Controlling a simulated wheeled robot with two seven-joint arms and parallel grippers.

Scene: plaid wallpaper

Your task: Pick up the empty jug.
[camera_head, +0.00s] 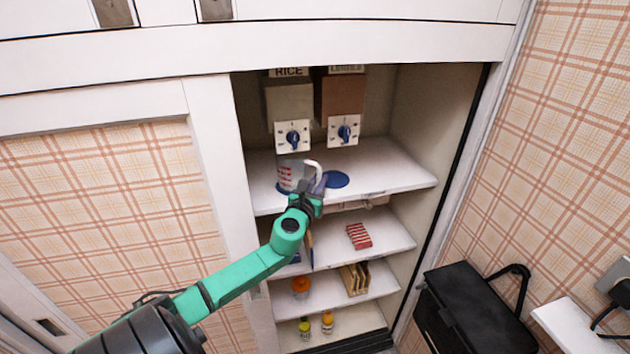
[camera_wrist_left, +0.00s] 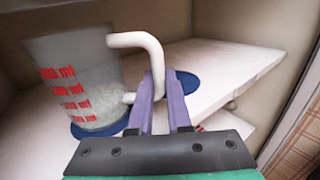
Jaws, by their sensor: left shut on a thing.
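A clear measuring jug (camera_head: 289,177) with red markings and a white handle stands upright on the upper shelf, over a blue disc. It also shows in the left wrist view (camera_wrist_left: 85,75), where its lower part looks whitish and grainy, like contents. My left gripper (camera_head: 317,183) is at the jug's right side. In the left wrist view its purple fingers (camera_wrist_left: 160,88) are shut on the white handle (camera_wrist_left: 137,41). My right gripper is not in view.
Rice (camera_head: 288,103) and second (camera_head: 343,101) dispensers with blue knobs hang above the shelf (camera_head: 393,172). An empty blue disc (camera_head: 338,180) lies right of the jug. Lower shelves hold a red-striped box (camera_head: 359,236) and bottles (camera_head: 327,322). A black case (camera_head: 475,305) stands right.

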